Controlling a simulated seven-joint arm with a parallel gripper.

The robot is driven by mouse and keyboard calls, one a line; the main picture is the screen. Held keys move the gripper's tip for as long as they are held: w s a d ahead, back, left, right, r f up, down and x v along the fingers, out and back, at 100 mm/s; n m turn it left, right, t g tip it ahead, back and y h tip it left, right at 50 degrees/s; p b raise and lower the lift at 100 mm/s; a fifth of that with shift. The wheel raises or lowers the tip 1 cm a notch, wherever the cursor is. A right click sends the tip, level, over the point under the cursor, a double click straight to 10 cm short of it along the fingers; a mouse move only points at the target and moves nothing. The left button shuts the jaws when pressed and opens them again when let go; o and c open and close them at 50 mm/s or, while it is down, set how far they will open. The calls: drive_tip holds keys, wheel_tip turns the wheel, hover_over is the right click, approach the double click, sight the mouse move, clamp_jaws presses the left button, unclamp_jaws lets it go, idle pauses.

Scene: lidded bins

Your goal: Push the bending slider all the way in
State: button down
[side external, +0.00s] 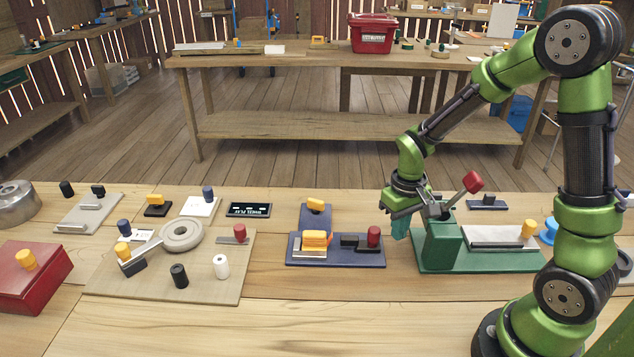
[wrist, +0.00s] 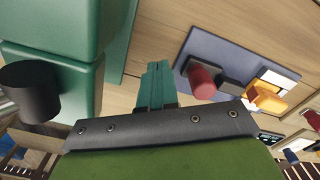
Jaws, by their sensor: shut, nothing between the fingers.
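No label marks the bending slider, and I cannot tell for sure which part it is. A blue base board (side external: 330,262) carries a dark sliding block with a red knob (side external: 373,236) at its right and a yellow block (side external: 314,240) at its left. In the wrist view the red knob (wrist: 203,80) and yellow block (wrist: 266,98) lie right of the fingers. My gripper (side external: 401,228) has teal fingers, shut and empty, just right of the red knob and apart from it. The fingers also show in the wrist view (wrist: 157,82).
A green fixture (side external: 440,245) with a red-tipped lever (side external: 472,183) and a yellow-knobbed slide (side external: 528,228) stands close right of my gripper. A tan board (side external: 215,285) with a grey wheel (side external: 181,235) and pegs lies left. The front table strip is clear.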

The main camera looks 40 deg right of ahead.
sight(374, 229)
drive_tip(key=shift+w, duration=0.1)
drive_tip(key=shift+w+a, duration=1.95)
drive_tip(key=shift+a, duration=0.05)
drive_tip(key=shift+s+d, duration=0.55)
drive_tip(key=shift+d, duration=0.05)
drive_tip(key=shift+r, duration=3.5)
